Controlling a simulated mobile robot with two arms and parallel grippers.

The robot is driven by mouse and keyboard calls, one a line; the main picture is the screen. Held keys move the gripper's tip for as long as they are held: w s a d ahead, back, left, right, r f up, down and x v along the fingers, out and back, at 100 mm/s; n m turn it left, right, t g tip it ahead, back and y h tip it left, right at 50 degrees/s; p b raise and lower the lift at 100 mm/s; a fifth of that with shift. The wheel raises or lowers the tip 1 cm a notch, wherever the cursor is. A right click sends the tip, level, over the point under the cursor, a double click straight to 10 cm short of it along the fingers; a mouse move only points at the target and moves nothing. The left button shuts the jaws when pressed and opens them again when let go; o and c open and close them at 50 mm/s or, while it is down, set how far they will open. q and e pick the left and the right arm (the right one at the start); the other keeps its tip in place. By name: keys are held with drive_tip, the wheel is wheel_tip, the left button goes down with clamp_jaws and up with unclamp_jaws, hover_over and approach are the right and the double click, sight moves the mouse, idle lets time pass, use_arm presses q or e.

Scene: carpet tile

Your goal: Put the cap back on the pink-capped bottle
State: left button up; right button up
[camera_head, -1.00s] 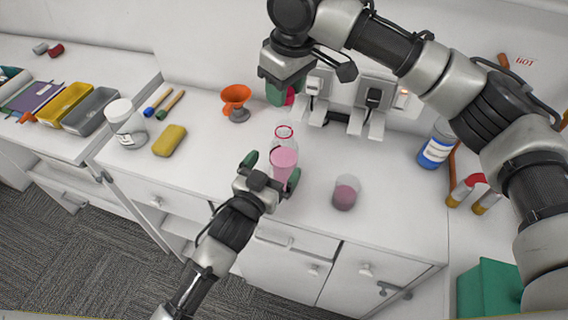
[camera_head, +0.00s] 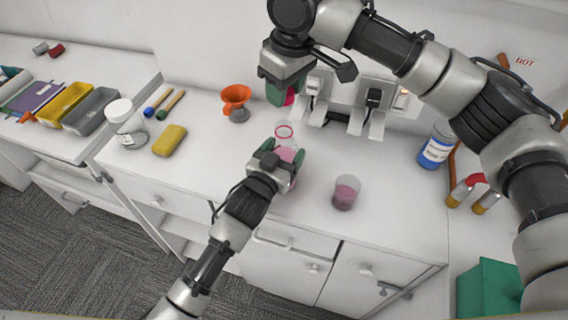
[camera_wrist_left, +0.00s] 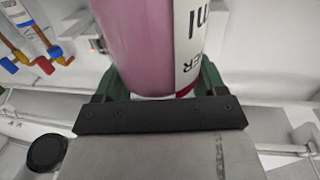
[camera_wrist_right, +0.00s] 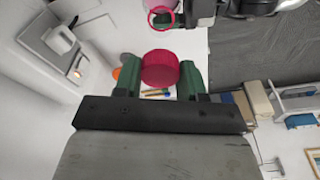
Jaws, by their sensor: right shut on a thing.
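The bottle (camera_head: 287,144) stands uncapped on the counter, with pink liquid inside and a pink ring at its neck. My left gripper (camera_head: 286,160) is at the bottle's body. In the left wrist view its green fingers lie on both sides of the bottle (camera_wrist_left: 150,45), close to it and still open; contact is unclear. My right gripper (camera_head: 281,93) is shut on the pink cap (camera_head: 290,96), above and behind the bottle. The cap (camera_wrist_right: 160,68) shows between its fingers in the right wrist view, with the bottle's ring (camera_wrist_right: 161,17) at the top.
A beaker (camera_head: 346,193) of pink liquid stands right of the bottle. An orange funnel (camera_head: 236,97), yellow sponge (camera_head: 169,140), white-lidded jar (camera_head: 126,123) and brushes (camera_head: 170,104) are to the left. A blue-and-white bottle (camera_head: 436,146) stands at right.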

sight(284, 125)
use_arm(q)
drive_tip(key=c, duration=0.6)
use_arm(e)
drive_tip(key=shift+f, duration=2.5)
drive_tip(key=shift+f, duration=0.1)
drive_tip(key=shift+f, duration=0.8)
drive_tip(key=shift+f, duration=0.55)
